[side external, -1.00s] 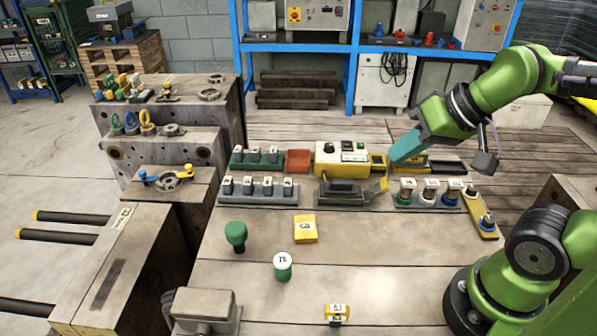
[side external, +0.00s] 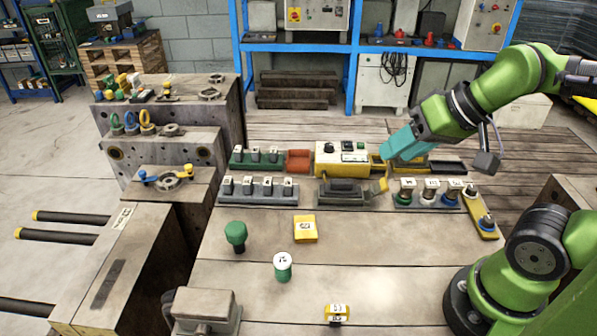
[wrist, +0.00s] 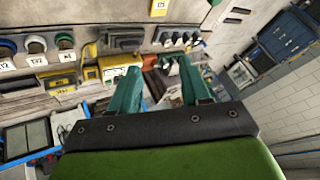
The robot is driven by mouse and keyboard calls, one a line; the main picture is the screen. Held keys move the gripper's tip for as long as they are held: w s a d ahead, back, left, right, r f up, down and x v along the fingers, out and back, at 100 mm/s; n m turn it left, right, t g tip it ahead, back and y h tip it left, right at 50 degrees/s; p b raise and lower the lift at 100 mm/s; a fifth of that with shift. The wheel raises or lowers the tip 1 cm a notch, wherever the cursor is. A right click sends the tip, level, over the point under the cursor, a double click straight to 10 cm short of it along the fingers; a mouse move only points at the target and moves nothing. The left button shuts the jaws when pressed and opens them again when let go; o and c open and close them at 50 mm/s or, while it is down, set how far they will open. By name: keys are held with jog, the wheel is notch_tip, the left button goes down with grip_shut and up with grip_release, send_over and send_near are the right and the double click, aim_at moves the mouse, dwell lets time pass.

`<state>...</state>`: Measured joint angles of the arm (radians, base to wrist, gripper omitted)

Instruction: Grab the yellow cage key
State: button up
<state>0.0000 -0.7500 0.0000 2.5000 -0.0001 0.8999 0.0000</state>
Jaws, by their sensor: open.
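Several yellow pieces are in view, and I cannot tell for certain which one is the cage key. A yellow upright piece (side external: 383,184) stands at the right end of a dark block, and also shows in the wrist view (wrist: 90,51). A yellow labelled block (side external: 305,229) lies on the bare bench, and a small yellow labelled piece (side external: 337,313) is at the front edge. My gripper (side external: 388,156) hangs over the right end of the cream-and-yellow control box (side external: 326,158). In the wrist view its teal fingers (wrist: 160,80) are apart with nothing between them.
A red tray (side external: 298,160) and labelled racks (side external: 258,190) lie left of the control box. Labelled knobs (side external: 430,190) stand on the right. A green knob (side external: 235,234) and a white-topped one (side external: 283,265) stand forward. The bench front is mostly clear.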

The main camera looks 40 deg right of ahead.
jog(key=a+f+n+g+y, duration=0.1)
jog(key=a+f+n+g, duration=0.3)
jog(key=a, duration=0.5)
jog(key=n+g+h, duration=0.3)
jog(key=n, duration=0.6)
send_over(340, 308)
notch_tip(340, 308, down, 4)
jog(key=f, duration=1.1)
jog(key=shift+s+a, duration=0.2)
jog(key=shift+a, duration=0.05)
jog(key=shift+w+d+f, duration=0.1)
jog(key=shift+f, duration=1.2)
jog(key=shift+w+d+f, duration=0.1)
jog(key=shift+f, duration=1.2)
grip_shut()
